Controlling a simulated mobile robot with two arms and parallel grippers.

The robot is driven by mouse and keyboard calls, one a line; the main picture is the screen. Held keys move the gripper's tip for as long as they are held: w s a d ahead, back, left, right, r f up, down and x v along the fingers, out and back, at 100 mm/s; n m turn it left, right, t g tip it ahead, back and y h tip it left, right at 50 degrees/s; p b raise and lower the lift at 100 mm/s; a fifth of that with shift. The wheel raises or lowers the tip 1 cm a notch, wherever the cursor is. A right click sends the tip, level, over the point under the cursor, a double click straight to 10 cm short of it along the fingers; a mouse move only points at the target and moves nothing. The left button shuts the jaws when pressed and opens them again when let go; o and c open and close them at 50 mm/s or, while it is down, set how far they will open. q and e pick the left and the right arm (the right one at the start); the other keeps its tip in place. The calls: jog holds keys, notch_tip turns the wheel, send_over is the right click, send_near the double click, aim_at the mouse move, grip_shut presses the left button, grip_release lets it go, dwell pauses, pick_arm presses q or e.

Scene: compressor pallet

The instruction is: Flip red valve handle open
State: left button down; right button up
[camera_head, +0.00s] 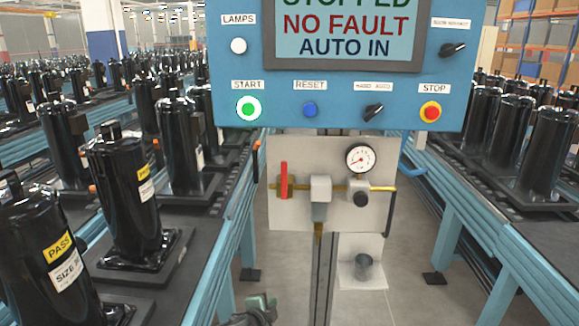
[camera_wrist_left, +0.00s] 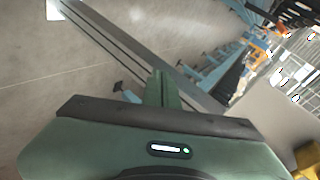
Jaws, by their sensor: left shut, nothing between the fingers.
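The red valve handle (camera_head: 284,180) stands upright on a grey panel (camera_head: 331,150) below the blue control box. It crosses the horizontal brass pipe (camera_head: 334,187) at about a right angle. My left gripper (camera_head: 264,302) shows at the bottom edge of the head view, well below the handle and apart from it. In the left wrist view its green fingers (camera_wrist_left: 161,90) are together with nothing between them. The handle is not seen in the left wrist view. My right gripper is in neither view.
A pressure gauge (camera_head: 360,158) and a grey regulator (camera_head: 320,190) sit right of the handle. The blue control box (camera_head: 231,95) overhangs above. Conveyors with black compressors (camera_head: 126,190) flank both sides. Space in front of the panel looks clear.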

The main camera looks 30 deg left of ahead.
pick_arm(q)
jog(key=w+d+r+m+t+p, duration=0.1)
jog(key=w+r+t, duration=0.1)
jog(key=r, duration=0.8)
jog(key=w+r+m+t+p, duration=0.1)
jog(key=w+r+m, duration=0.15)
jog(key=r, duration=0.85)
jog(key=m+t, duration=0.2)
jog(key=t, duration=0.1)
send_near(284, 178)
jog(key=w+d+r, duration=0.1)
jog(key=d, duration=0.5)
jog(key=shift+w+r+p, duration=0.1)
jog(key=shift+w+p, duration=0.05)
jog(key=shift+p, duration=0.25)
jog(key=shift+w, duration=0.15)
jog(key=p+x, duration=0.3)
jog(key=x, duration=0.7)
jog(key=s+a+p, duration=0.1)
jog(key=s+a, duration=0.1)
jog(key=a, duration=0.1)
jog(key=shift+s+a+r+p, duration=0.2)
jog(key=shift+a+p, duration=0.1)
jog(key=shift+p, duration=0.1)
